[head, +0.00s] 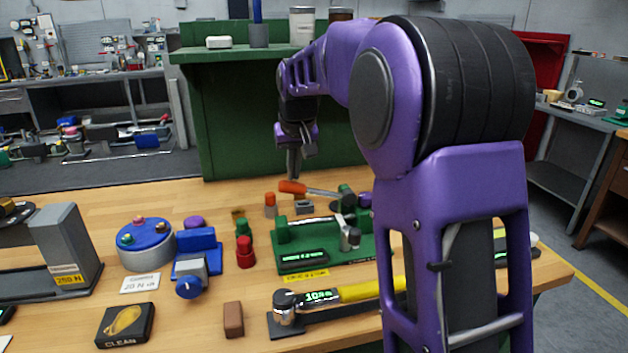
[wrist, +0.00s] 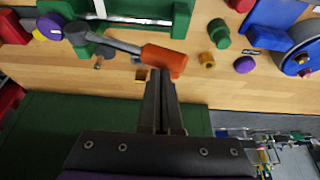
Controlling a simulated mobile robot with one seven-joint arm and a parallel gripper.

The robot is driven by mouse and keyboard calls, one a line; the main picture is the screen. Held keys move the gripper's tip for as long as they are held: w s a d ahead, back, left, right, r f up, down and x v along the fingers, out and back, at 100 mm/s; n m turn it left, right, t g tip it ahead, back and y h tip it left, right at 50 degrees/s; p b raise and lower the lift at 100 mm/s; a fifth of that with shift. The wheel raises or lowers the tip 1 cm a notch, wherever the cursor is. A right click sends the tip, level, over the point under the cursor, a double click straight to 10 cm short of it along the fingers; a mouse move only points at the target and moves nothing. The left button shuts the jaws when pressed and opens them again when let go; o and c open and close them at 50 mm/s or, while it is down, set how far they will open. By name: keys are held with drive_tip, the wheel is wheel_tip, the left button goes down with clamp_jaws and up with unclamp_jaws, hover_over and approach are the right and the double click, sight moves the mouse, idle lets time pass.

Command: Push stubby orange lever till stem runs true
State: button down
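The orange lever grip (head: 292,187) is short and thick, on a grey shaft that runs right to a dark hub (head: 347,194). In the wrist view the orange grip (wrist: 164,60) lies just beyond my fingertips, with the hub (wrist: 76,32) at upper left. A bright metal rod (head: 310,220), perhaps the stem, lies across a green fixture (head: 328,252) with a lit display. My gripper (head: 293,176) points down just behind the grip. In the wrist view its fingers (wrist: 160,74) are together, with nothing between them. I cannot tell whether the tips touch the grip.
A small orange-topped piece (head: 270,199) stands left of the grip. Green and red knobs (head: 245,252) and a blue clamp (head: 195,249) stand further left. A yellow-handled torque wrench (head: 360,291) lies in front.

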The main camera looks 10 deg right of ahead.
drive_tip(key=shift+a+f, duration=0.1)
drive_tip(key=shift+f, duration=0.15)
idle(0.4)
drive_tip(key=shift+a+f+b, duration=0.15)
drive_tip(key=shift+f+b, duration=0.25)
drive_tip(key=shift+f, duration=0.3)
idle(0.3)
